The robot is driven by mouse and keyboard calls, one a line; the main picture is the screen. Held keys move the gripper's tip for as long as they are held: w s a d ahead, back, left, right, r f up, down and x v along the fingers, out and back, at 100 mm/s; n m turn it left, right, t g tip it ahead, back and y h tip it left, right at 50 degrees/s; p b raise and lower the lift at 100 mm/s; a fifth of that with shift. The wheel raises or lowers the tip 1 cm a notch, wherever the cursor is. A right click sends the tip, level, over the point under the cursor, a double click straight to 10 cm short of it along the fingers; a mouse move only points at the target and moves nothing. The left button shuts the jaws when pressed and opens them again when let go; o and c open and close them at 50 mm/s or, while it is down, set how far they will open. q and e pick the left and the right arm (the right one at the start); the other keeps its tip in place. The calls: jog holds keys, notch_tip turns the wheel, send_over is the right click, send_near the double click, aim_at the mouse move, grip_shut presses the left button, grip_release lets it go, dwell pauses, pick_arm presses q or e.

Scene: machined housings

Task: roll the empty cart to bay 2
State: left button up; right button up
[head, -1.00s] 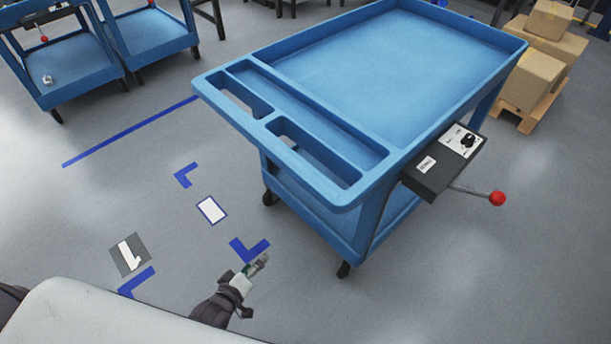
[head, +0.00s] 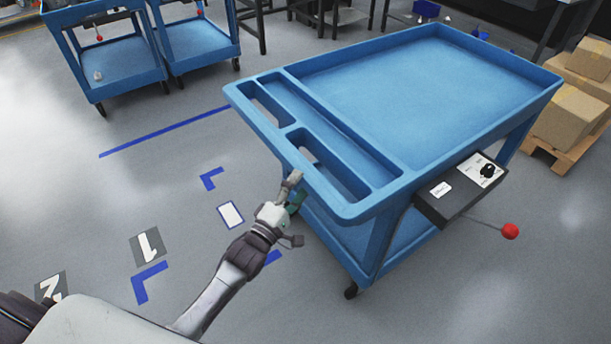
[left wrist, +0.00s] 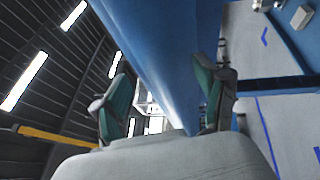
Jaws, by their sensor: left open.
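The blue cart (head: 435,90) stands at centre right with its upper tray empty; its lower shelf is mostly hidden. Its near-left end has a handle rim with two slots (head: 335,168). My left gripper (head: 294,188) is open at this rim's left edge. In the left wrist view the blue cart edge (left wrist: 165,55) runs between the two spread fingers of my left gripper (left wrist: 165,105); I cannot tell whether they touch it. The floor plate marked 2 (head: 50,288) lies at the lower left, partly cut off by my own body. My right gripper is not in view.
A dark box (head: 460,190) with a red-knobbed lever (head: 510,231) is on the cart's right side. A plate marked 1 (head: 148,247) and blue corner marks (head: 150,281) lie on open floor. Two other carts (head: 120,65) stand at the back left; cartons (head: 565,112) on a pallet stand right.

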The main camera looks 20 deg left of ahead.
aim_at(305, 177)
pick_arm(q)
jog(key=shift+x, duration=1.7)
grip_shut()
